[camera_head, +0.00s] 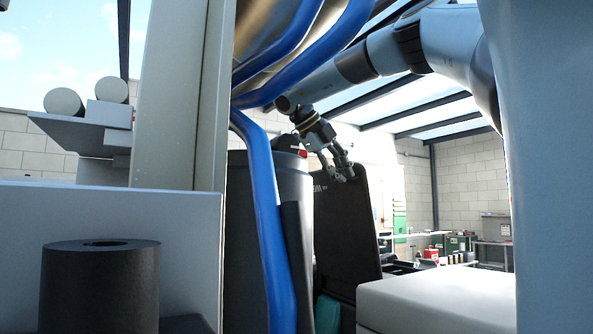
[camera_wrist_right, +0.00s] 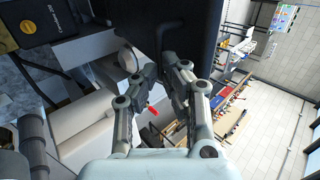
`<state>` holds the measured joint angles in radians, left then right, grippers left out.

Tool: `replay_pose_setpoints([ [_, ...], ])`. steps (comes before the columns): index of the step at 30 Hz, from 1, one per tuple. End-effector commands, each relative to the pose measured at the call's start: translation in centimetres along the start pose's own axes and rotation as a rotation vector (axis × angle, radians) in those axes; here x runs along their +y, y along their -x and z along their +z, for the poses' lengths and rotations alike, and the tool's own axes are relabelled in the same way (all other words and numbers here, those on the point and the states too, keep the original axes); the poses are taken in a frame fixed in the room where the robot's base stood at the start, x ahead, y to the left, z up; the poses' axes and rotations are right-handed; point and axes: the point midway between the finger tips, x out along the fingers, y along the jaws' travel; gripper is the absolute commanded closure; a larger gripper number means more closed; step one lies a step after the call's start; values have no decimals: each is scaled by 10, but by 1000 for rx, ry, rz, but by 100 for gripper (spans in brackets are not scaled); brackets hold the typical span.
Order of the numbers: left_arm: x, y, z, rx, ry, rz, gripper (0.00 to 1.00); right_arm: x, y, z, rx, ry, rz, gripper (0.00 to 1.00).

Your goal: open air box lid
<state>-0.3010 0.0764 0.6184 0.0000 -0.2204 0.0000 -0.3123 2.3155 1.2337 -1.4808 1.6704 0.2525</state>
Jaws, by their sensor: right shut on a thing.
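The black air box lid (camera_head: 345,225) stands raised and steeply tilted in the middle of the head view, with pale lettering near its upper left. It shows as a dark panel (camera_wrist_right: 200,25) at the top of the right wrist view. My right gripper (camera_head: 344,176) reaches down to the lid's upper edge and is shut on it. In the right wrist view the fingers (camera_wrist_right: 165,72) meet the dark lid around a handle-like bar; the exact contact is partly hidden. The box under the lid is mostly hidden. My left gripper is not in view.
Blue pipes (camera_head: 262,190) and a dark cylinder (camera_head: 298,205) stand close left of the lid. A white block (camera_head: 435,300) lies at the lower right. A black roll (camera_head: 100,285) stands at the lower left. Shelves with small items are farther back.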

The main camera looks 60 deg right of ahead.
Motion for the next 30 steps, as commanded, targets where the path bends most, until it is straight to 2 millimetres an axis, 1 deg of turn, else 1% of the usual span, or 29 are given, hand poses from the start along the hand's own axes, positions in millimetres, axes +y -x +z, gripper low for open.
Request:
replay_pose_setpoints([
  [1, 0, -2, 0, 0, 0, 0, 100, 10, -11, -3, 23, 11, 19, 100],
  [3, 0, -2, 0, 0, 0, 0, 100, 10, -11, -3, 23, 11, 19, 100],
  [4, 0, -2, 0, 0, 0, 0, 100, 10, -11, -3, 23, 11, 19, 92],
  [9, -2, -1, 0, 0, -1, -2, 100, 9, -11, -3, 23, 11, 19, 70],
  [10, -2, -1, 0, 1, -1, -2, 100, 9, -11, -3, 23, 11, 19, 67],
  [20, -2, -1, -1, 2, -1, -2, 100, 8, -10, -2, 19, 8, 19, 67],
  [26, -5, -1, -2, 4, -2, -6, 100, 7, -8, -2, 17, 6, 18, 67],
  [29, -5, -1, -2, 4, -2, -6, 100, 6, 0, -2, 16, 6, 15, 67],
  [30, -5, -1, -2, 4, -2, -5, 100, 5, 6, -1, 15, 5, 13, 67],
])
